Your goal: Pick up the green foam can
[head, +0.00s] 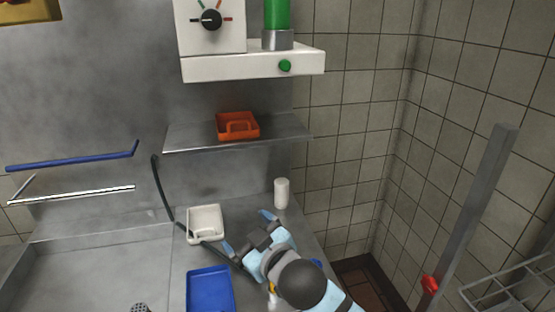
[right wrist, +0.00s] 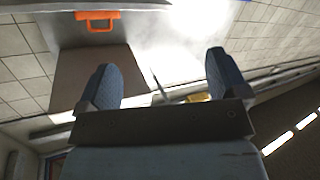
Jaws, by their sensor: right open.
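A green cylinder (head: 277,15) stands in a grey metal collar (head: 278,40) on a white wall unit (head: 230,65) at the top of the head view. It is the only green can-like thing in sight, and its top is cut off by the frame edge. My right gripper (head: 248,232) is open, well below it, over the counter between a white tray and a white cylinder. In the right wrist view my right gripper (right wrist: 160,65) has its blue fingers wide apart with nothing held between them. The green cylinder is not visible there. My left gripper is not in view.
An orange tray (head: 223,133) sits on a metal shelf (head: 185,138) between my gripper and the wall unit. On the counter are a white tray (head: 204,212), a white cylinder (head: 281,193) and a blue tray (head: 210,290). A tiled wall (head: 350,130) bounds the right.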

